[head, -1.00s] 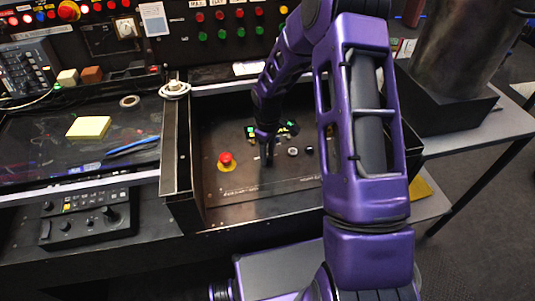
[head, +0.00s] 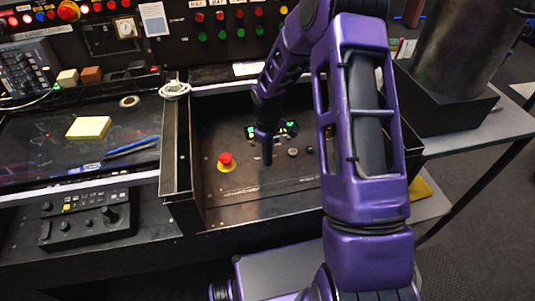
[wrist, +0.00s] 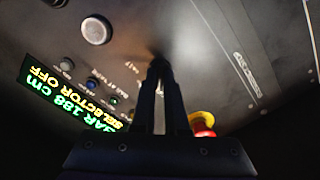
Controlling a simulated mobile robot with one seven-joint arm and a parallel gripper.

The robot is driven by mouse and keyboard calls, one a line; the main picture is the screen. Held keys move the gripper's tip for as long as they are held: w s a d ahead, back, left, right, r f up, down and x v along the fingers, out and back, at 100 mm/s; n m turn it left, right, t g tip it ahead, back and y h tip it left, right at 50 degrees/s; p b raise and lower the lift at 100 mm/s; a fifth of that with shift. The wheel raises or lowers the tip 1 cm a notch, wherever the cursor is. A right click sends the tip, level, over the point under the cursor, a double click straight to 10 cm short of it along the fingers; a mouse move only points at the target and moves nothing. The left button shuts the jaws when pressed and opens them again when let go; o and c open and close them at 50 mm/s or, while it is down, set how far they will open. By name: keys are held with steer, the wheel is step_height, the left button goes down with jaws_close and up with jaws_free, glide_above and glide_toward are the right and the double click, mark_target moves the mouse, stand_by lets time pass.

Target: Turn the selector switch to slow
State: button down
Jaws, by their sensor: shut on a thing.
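My gripper (head: 267,160) reaches down to the sloped panel (head: 230,193) inside the dark open-topped box, right of the red button. In the wrist view my gripper (wrist: 158,62) has its fingertips close together at the panel face, shut on the selector switch. The fingers hide the switch knob, so I cannot read its angle. Small white lettering lies beside the fingertips.
A red mushroom button (head: 226,159) on a yellow base sits left of my gripper; it also shows in the wrist view (wrist: 204,131). A round pale button (wrist: 96,30) and smaller buttons lie nearby. The box's left wall (head: 183,150) stands above the panel.

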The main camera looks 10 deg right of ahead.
steer(key=m+b, duration=0.1)
steer(key=m, duration=0.3)
steer(key=shift+m, duration=0.3)
steer(key=shift+m+b, duration=0.4)
steer(key=shift+m, duration=1.4)
steer(key=c, duration=0.9)
jaws_free()
steer(key=shift+c, duration=0.2)
step_height(320, 180, up, 18)
steer(key=p, duration=0.2)
steer(key=shift+f, duration=0.25)
